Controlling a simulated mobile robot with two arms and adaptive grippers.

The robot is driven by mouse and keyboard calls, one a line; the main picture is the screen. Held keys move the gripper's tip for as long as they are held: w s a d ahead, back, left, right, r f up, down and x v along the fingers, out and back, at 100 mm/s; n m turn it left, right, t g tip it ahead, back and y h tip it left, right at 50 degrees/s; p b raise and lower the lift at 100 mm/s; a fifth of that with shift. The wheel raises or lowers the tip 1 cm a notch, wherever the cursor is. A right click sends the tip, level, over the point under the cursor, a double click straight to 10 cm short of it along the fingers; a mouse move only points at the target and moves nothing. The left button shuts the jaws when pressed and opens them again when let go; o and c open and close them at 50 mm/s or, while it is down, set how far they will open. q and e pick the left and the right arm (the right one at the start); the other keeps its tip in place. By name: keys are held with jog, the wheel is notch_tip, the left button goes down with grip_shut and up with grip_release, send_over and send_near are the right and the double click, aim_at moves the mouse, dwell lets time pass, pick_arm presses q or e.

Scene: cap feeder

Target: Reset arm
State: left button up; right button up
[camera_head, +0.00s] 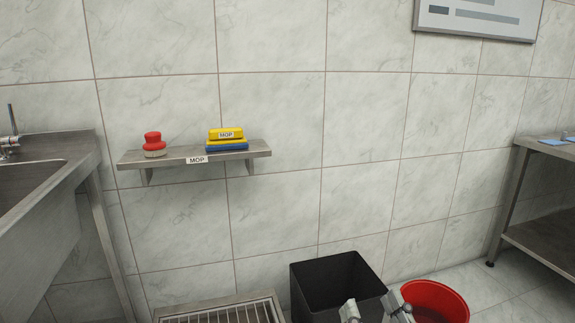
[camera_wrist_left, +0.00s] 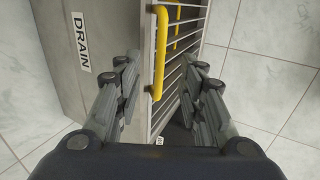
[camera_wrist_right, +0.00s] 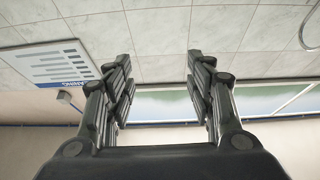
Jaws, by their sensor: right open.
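My right gripper (camera_head: 375,309) shows at the bottom edge of the head view, its fingertips in front of the black bin (camera_head: 335,275). In the right wrist view my right gripper (camera_wrist_right: 160,62) is open and empty, facing tiled wall. My left gripper (camera_wrist_left: 162,68) shows only in its own wrist view. Its fingers are spread apart, with a yellow handle (camera_wrist_left: 160,55) of a metal unit labelled DRAIN seen between them. I cannot tell how close the handle is to the fingers, but they are not closed on it.
A wall shelf (camera_head: 258,154) labelled MOP holds a red knobbed object (camera_head: 153,142) and a yellow-and-blue block (camera_head: 226,140). A sink (camera_head: 40,215) stands left, a metal table (camera_head: 545,150) right. A red bucket (camera_head: 435,298) and slatted grate (camera_head: 225,312) are low in front.

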pick_arm(q)
jog(key=shift+b+x, duration=0.55)
jog(key=shift+x, duration=1.2)
pick_arm(e)
jog(key=s+r+t+y, duration=0.1)
jog(key=s+r+t, duration=0.2)
jog(key=s+r, duration=0.1)
jog(key=shift+d+r+t, duration=0.2)
jog(key=shift+r+t, duration=0.1)
jog(key=shift+r, duration=0.2)
pick_arm(q)
jog(key=shift+a, duration=0.1)
grip_shut()
pick_arm(e)
jog(key=shift+w, duration=0.1)
